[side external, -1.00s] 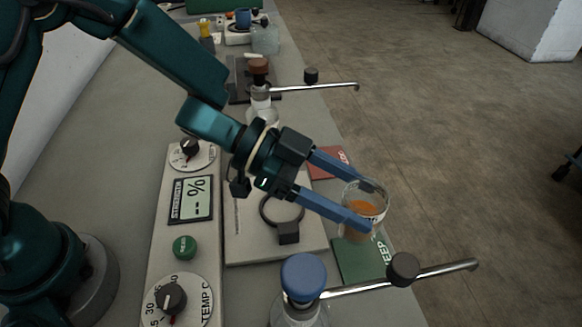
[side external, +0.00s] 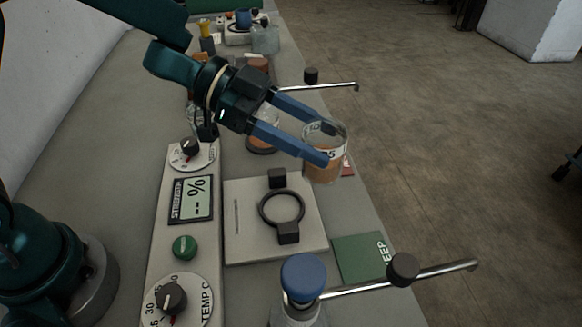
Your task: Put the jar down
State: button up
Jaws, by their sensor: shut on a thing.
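A clear glass jar (side external: 325,168) with orange-brown contents is held between the blue fingers of my gripper (side external: 322,143). It looks upright, and a printed mark shows on its side. The jar is in front of a red mat (side external: 348,167) and hides most of it; I cannot tell how high it hangs above the bench. A green mat (side external: 363,258) with partly visible lettering lies bare, nearer the camera.
A pale plate with a black ring clamp (side external: 283,208) stands left of the mats. A blue-capped bottle (side external: 303,277) has a metal rod with a black knob (side external: 403,267) beside it. Another rod (side external: 330,86) juts out farther back. The bench's right edge is close to the mats.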

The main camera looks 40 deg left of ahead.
jog(key=shift+s+a+r+m+g, duration=0.1)
jog(key=shift+s+r+m+g, duration=0.15)
jog(key=shift+s, duration=0.2)
jog(key=s+a+n+t, duration=0.1)
jog(key=s+a, duration=0.1)
jog(key=a, duration=1.4)
jog(key=shift+n+t+y, duration=0.25)
jog(key=shift+y, duration=0.05)
jog(key=shift+w+d+f, duration=0.1)
jog(key=shift+d+f, duration=2.45)
jog(key=shift+d, duration=0.2)
jog(key=shift+w+d+f, duration=0.1)
jog(key=shift+d+f, duration=2.45)
jog(key=shift+d, duration=0.15)
jog(key=shift+f, duration=0.15)
jog(key=o, duration=1.4)
